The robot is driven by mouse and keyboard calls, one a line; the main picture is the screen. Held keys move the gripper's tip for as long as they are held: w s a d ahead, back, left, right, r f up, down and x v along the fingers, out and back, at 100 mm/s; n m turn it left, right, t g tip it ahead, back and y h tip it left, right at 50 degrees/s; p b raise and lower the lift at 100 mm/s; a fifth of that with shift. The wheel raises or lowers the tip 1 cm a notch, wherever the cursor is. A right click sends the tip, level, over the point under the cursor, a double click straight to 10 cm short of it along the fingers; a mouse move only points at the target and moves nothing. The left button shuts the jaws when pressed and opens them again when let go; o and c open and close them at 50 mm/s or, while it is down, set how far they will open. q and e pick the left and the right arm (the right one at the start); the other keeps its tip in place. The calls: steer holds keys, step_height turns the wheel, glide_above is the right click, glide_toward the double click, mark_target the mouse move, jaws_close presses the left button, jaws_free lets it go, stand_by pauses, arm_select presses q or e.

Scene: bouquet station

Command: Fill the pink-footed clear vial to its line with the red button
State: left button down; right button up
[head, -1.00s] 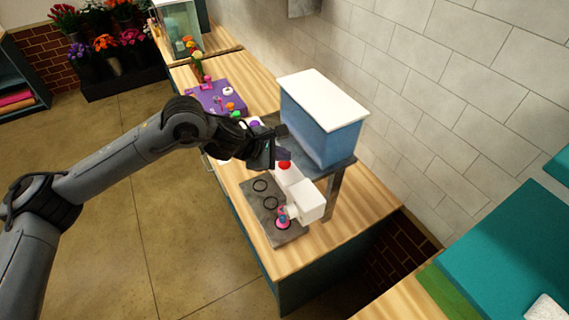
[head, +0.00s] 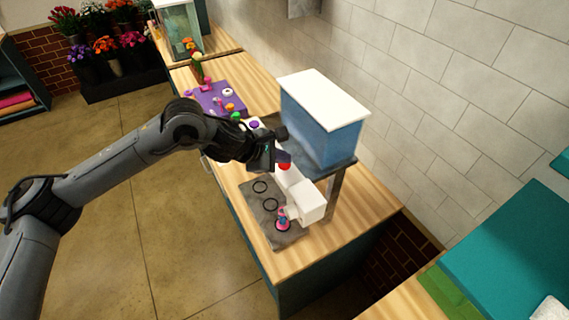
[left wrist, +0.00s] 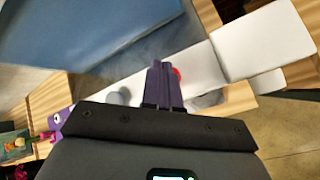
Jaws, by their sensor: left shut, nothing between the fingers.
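The pink-footed vial (head: 283,222) stands on the grey stone mat (head: 262,192), at the ring nearest the front, beside the white spout block (head: 307,203). Blue shows inside the vial; its line is too small to make out. The red button (head: 284,166) sits on top of the white dispenser bar below the blue tank (head: 322,122). My left gripper (head: 283,156) is shut and empty, with its fingertips at the red button. In the left wrist view the shut fingers (left wrist: 161,86) partly cover the red button (left wrist: 177,73). Whether they touch it is unclear. My right gripper is out of view.
A purple button (head: 254,125) lies farther along the dispenser bar. Two empty rings (head: 260,186) mark the mat. A purple tray (head: 213,98) with small items stands behind. A tiled wall (head: 440,80) bounds the right side.

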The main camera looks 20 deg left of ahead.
mark_target(281, 166)
arm_select(q)
steer(key=shift+f+b, duration=0.4)
steer(key=shift+f, duration=0.05)
stand_by(0.3)
steer(key=shift+r, duration=0.2)
steer(key=shift+r+p, duration=0.45)
steer(key=shift+r, duration=0.35)
steer(key=shift+r, duration=0.15)
steer(key=shift+r+p, duration=1.4)
steer(key=shift+r, duration=1)
